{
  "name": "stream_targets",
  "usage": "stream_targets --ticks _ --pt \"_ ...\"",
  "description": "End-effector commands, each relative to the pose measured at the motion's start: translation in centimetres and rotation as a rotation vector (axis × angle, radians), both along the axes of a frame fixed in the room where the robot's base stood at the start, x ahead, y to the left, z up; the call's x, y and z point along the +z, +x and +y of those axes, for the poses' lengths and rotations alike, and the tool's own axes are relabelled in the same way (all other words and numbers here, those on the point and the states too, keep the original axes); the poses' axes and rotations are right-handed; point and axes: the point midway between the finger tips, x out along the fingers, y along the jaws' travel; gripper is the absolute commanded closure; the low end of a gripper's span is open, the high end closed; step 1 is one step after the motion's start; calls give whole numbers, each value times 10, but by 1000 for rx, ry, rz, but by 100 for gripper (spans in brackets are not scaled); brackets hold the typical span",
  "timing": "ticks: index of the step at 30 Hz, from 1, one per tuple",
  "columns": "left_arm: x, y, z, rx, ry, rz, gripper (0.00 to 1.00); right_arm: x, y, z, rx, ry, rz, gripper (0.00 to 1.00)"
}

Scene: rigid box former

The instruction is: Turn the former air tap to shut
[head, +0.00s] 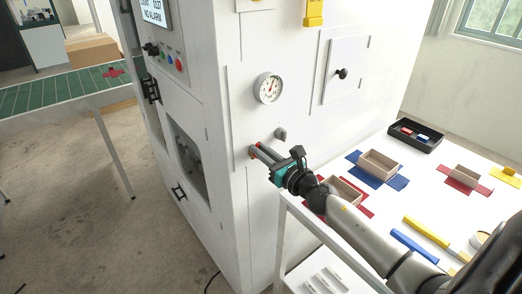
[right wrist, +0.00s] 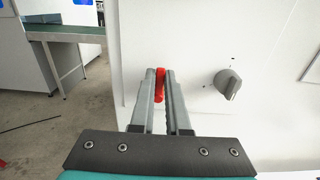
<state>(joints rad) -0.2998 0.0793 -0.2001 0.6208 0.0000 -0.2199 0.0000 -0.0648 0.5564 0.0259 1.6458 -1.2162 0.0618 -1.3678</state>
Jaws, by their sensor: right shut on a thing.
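The former air tap shows as a small red lever (right wrist: 160,84) low on the white front of the machine. In the right wrist view it stands about upright between the fingertips. My right gripper (right wrist: 160,77) is shut on it, with a finger on each side. In the head view my right gripper (head: 254,151) reaches in from the lower right to the machine near its left corner, and the fingers hide most of the lever. The tap's body and pipe cannot be made out. My left gripper is not in view.
A grey rotary knob (right wrist: 228,83) sits just right of the fingers, below a round gauge (head: 268,88). A white table (head: 401,205) with box trays and coloured sheets lies to the right. A green conveyor (head: 65,88) is at the left.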

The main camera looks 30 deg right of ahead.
Motion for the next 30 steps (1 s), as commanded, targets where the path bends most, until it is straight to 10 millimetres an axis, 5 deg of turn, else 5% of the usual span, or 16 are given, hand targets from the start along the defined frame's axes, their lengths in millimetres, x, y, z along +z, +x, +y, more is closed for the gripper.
stream_targets --ticks 20,30 --pt "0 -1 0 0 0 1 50 0 0 -1 0 24 2 100" --pt "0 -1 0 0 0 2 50 -1 0 -6 1 217 18 100"
